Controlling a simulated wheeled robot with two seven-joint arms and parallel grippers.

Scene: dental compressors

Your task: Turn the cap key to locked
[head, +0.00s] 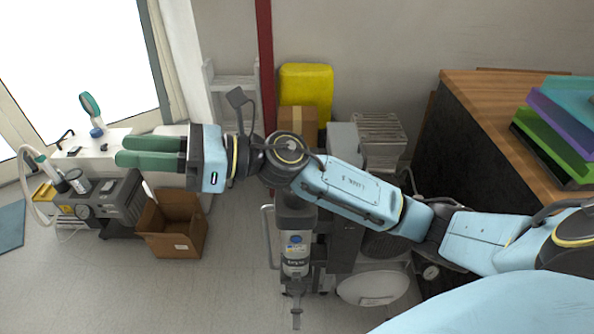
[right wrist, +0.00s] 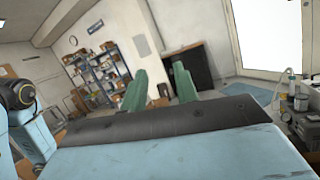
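My right gripper (head: 122,150) reaches in from the right with its green fingers pointing left. Its fingers stand apart with nothing between them, and they also show in the right wrist view (right wrist: 160,88). A grey compressor unit (head: 118,202) with a round gauge and a pale hose stands on the floor at the lower left, below and left of the fingers. Part of it shows at the right edge of the right wrist view (right wrist: 300,128). I cannot make out a cap key on it. My left gripper is not in view.
An open cardboard box (head: 172,240) stands right of the compressor. A grey cylinder unit (head: 295,250) stands at centre below my right arm. A wooden-topped cabinet (head: 470,100) holds coloured folders (head: 555,125) at right. The floor (head: 130,295) in front is clear.

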